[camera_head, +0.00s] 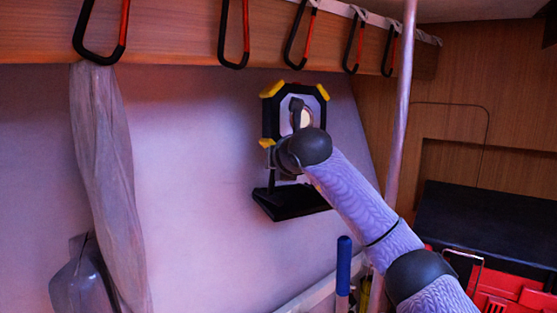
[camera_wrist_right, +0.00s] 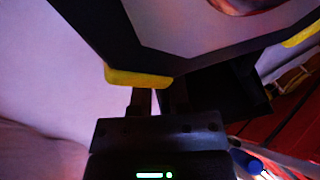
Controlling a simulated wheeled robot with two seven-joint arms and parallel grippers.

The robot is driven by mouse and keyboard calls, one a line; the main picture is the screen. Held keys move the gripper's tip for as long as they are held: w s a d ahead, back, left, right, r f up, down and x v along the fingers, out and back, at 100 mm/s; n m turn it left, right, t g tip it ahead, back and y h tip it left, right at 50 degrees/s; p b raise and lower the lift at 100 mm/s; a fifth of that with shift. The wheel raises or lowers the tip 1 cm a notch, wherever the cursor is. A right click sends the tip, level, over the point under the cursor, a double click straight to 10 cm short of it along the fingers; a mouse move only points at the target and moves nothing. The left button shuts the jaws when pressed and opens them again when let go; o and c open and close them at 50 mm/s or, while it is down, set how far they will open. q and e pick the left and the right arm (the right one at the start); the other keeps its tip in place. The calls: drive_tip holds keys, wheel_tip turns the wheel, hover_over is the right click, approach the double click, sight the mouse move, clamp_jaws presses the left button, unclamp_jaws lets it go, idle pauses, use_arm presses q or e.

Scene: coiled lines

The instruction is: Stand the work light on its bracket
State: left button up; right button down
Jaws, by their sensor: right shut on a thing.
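The work light (camera_head: 270,120) is a dark octagonal frame with yellow corners and a pale round lamp face. It looks upright in front of the wall, above the black bracket (camera_head: 292,203), with a visible gap between its body and the bracket's shelf. My right gripper (camera_head: 271,152) is at the light's lower edge, partly hidden by my wrist. In the right wrist view the light (camera_wrist_right: 190,45) fills the top, and the gripper (camera_wrist_right: 157,98) is shut on a part below it. A dark surface behind, likely the bracket (camera_wrist_right: 215,95), is dim there. My left gripper is out of view.
A wooden rail with several black and red carabiners (camera_head: 234,38) runs above. A pale pole (camera_head: 401,110) stands right of the light. A grey draped sleeve (camera_head: 100,170) hangs at left. A blue-handled tool (camera_head: 343,265) and red bins (camera_head: 510,285) are below right.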

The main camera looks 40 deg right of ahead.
drive_tip(key=shift+w+f, duration=0.1)
drive_tip(key=shift+f, duration=0.1)
idle(0.3)
drive_tip(key=shift+w+d+p, duration=0.3)
drive_tip(key=shift+d, duration=0.05)
drive_tip(key=shift+s+f+b, duration=0.1)
drive_tip(key=shift+f+b, duration=0.55)
drive_tip(key=shift+f, duration=0.05)
